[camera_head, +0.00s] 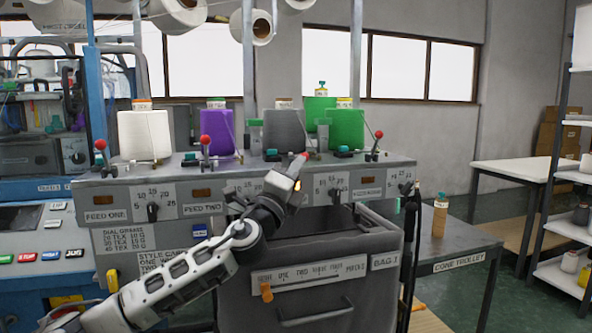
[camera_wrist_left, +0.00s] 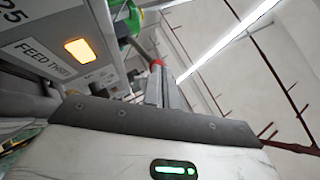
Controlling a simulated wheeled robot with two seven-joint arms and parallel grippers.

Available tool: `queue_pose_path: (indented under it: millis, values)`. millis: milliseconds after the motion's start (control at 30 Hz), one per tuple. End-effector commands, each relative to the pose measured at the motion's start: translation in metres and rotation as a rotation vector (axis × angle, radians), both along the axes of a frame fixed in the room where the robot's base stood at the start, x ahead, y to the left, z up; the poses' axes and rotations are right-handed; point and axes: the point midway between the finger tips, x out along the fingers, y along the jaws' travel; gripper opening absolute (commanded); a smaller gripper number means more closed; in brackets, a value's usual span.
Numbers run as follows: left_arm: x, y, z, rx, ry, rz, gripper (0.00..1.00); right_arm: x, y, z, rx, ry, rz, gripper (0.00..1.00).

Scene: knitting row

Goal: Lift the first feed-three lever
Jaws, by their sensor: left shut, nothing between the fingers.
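The FEED THREE label (camera_wrist_left: 40,57) shows on the machine's front panel in the wrist view, beside a lit amber lamp (camera_wrist_left: 80,50). In the head view a red tip (camera_head: 303,156) shows just above my left gripper (camera_head: 299,164), which covers part of the panel there. The fingers are shut with nothing between them. I cannot tell whether they touch the knob. My right gripper is not in view.
Other red-knobbed levers stand at FEED ONE (camera_head: 100,145), FEED TWO (camera_head: 206,140) and the right end (camera_head: 379,135). Yarn cones, white (camera_head: 145,135), purple (camera_head: 217,132) and green (camera_head: 346,130), stand behind. A grey bin (camera_head: 311,270) is below. The cone trolley (camera_head: 455,245) stands right.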

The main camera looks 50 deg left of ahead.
Motion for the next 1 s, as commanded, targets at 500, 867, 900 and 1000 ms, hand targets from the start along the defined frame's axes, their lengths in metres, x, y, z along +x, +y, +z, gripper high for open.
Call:
queue_pose_path:
  millis: [500,867,900,1000]
  values:
    - [0.001,0.003,0.024,-0.003,-0.003,0.0,0.0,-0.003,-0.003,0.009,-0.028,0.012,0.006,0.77]
    - [0.007,0.014,0.051,-0.002,-0.002,0.0,0.0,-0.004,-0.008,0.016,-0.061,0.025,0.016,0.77]
    - [0.008,0.016,0.054,-0.001,-0.002,0.001,0.0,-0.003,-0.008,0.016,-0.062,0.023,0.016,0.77]
    - [0.01,0.02,0.059,-0.003,-0.002,0.0,0.0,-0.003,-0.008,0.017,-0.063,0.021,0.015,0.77]
